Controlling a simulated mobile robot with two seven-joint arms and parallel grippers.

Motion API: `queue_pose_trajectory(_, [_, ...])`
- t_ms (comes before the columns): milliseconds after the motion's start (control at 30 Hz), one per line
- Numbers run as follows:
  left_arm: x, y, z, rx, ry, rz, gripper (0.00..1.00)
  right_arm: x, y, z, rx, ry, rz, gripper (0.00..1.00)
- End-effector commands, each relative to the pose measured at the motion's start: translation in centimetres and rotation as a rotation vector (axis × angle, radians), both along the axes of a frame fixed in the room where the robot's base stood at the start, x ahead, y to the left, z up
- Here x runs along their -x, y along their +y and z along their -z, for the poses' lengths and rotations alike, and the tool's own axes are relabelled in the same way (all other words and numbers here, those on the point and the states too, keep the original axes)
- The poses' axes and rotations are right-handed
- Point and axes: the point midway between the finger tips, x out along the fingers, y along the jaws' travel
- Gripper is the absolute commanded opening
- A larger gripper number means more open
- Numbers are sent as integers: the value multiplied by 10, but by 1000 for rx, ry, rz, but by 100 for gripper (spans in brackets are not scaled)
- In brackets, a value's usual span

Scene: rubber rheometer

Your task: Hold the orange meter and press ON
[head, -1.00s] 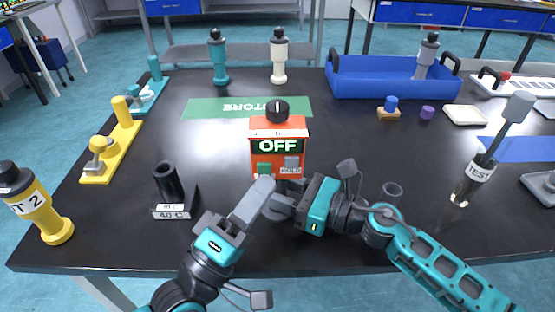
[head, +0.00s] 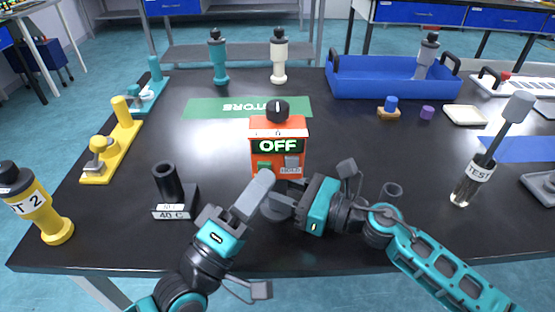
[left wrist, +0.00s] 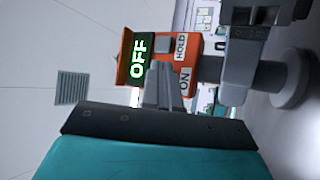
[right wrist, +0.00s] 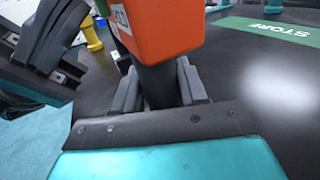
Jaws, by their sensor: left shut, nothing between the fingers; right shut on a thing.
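The orange meter (head: 278,147) stands upright near the table's middle, its display reading OFF. It also shows in the left wrist view (left wrist: 140,57) and the right wrist view (right wrist: 165,30). My right gripper (head: 277,190) is shut on the meter's dark stem (right wrist: 158,85), below the orange body. My left gripper (head: 264,177) is shut and empty, its fingertips just in front of the meter's lower left face, by the green button (head: 264,166). In the left wrist view the fingers (left wrist: 162,72) partly cover the button area beside the ON label. I cannot tell whether they touch it.
A 40 C holder (head: 172,190) stands left of my left gripper. A yellow TEST 2 bottle (head: 38,207) is at the left edge, and a TEST tube (head: 478,175) stands at right. A blue tray (head: 385,85) is at the back right. A green mat (head: 220,107) lies behind the meter.

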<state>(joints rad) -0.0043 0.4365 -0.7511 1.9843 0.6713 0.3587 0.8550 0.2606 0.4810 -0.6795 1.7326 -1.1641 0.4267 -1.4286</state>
Motion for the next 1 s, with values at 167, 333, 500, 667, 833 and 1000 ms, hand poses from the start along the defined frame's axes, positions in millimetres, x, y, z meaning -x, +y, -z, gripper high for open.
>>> queue_pose_trajectory(167, [-1,0,0,1,-1,-1,0,0,0,0,1,0,-1,0])
queue_pose_trajectory(333, [3,0,0,1,0,-1,0,1,0,0,1,0,-2,0])
queue_pose_trajectory(500, [11,0,0,-1,-1,0,0,1,0,0,1,0,-2,0])
queue_pose_trajectory(667, [13,0,0,-1,-1,-1,0,0,0,0,0,0,-2,0])
queue_pose_trajectory(833, [14,0,0,-1,-1,0,0,0,0,0,0,0,-1,0])
queue_pose_trajectory(1000, [25,0,0,1,2,1,0,0,0,0,0,0,-1,0])
